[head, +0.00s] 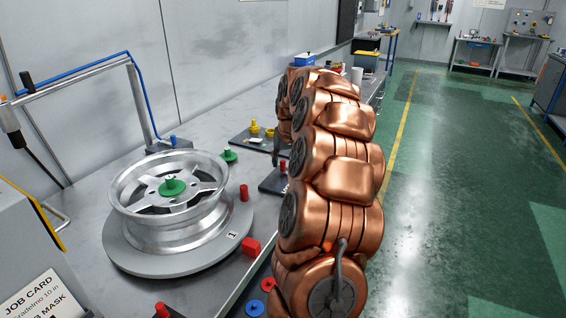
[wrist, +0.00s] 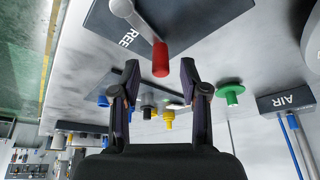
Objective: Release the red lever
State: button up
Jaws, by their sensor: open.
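The red lever (wrist: 160,58) shows in the wrist view as a red grip on a silver arm, over a dark plate (wrist: 205,22) with partly hidden white lettering. In the head view its red grip (head: 283,166) stands beside my arm, and the dark plate (head: 270,184) is partly covered by the arm. My gripper (wrist: 160,72) is open and empty. Its two dark fingertips lie on either side of the red grip's end in the wrist view. I cannot tell whether either finger touches it.
A silver wheel rim (head: 168,222) with a green cone (head: 172,187) sits on a round grey plate (head: 135,262) to the left. Yellow parts (head: 254,127) lie behind. A green knob (wrist: 231,91) is right in the wrist view.

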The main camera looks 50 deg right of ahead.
jog(key=v, duration=1)
dwell(0.4)
